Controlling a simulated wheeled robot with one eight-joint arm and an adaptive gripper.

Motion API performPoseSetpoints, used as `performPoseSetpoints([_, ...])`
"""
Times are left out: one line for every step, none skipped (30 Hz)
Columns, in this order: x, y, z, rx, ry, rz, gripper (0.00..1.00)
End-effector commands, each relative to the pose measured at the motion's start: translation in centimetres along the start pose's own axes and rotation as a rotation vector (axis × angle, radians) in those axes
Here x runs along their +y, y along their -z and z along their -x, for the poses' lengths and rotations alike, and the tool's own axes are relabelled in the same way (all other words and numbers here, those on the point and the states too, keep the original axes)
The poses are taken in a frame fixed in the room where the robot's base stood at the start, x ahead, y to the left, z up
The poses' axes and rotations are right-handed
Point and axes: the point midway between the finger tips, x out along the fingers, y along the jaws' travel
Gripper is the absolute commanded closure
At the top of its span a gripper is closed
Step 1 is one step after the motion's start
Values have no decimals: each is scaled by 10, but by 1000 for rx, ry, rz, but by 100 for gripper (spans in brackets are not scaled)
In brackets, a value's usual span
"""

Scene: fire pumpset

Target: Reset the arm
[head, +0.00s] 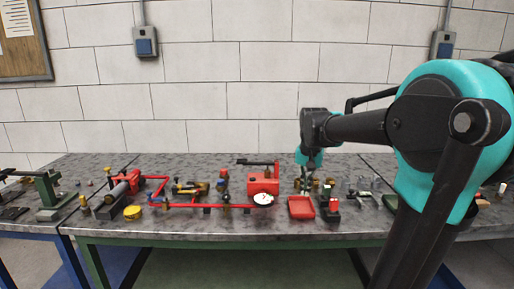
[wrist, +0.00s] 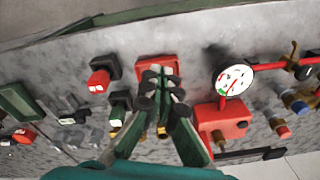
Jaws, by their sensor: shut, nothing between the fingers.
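My arm reaches in from the right of the head view. My gripper (head: 307,172) points down above the back part of the workbench (head: 270,232). In the wrist view my gripper's fingertips (wrist: 158,72) are together and empty, in front of a red tray (wrist: 144,61). The red tray (head: 301,208) also shows in the head view, nearer the bench's front edge than the gripper. I cannot tell the exact height of the fingertips above the bench.
A red pump box (head: 262,183) with a white gauge (head: 263,198) stands left of the gripper. Red piping (head: 185,206) runs further left. A red-and-black block (head: 330,207) stands right of the tray. A green vise (head: 48,190) is far left. The wall (head: 230,100) is behind.

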Motion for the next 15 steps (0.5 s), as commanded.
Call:
performPoseSetpoints([7,-10,-12,13,6,19,100])
performPoseSetpoints([10,-15,-20,23,10,35,100])
performPoseSetpoints([16,-24,-31,37,15,56,100])
performPoseSetpoints([20,-31,-40,49,19,73,100])
performPoseSetpoints([25,-39,-50,63,24,93,100])
performPoseSetpoints([33,-52,-64,82,29,122,100])
performPoseSetpoints([40,-62,-76,99,33,145,100])
performPoseSetpoints([46,-74,-88,116,37,169,100])
performPoseSetpoints([55,-89,-103,139,41,201,100])
performPoseSetpoints([61,-100,-113,156,43,225,100])
performPoseSetpoints([66,-111,-123,171,45,246,100])
performPoseSetpoints([73,-124,-134,191,46,273,100])
performPoseSetpoints([78,-133,-142,204,47,291,100])
performPoseSetpoints([82,-141,-148,216,47,308,100])
performPoseSetpoints([87,-150,-156,229,47,326,100])
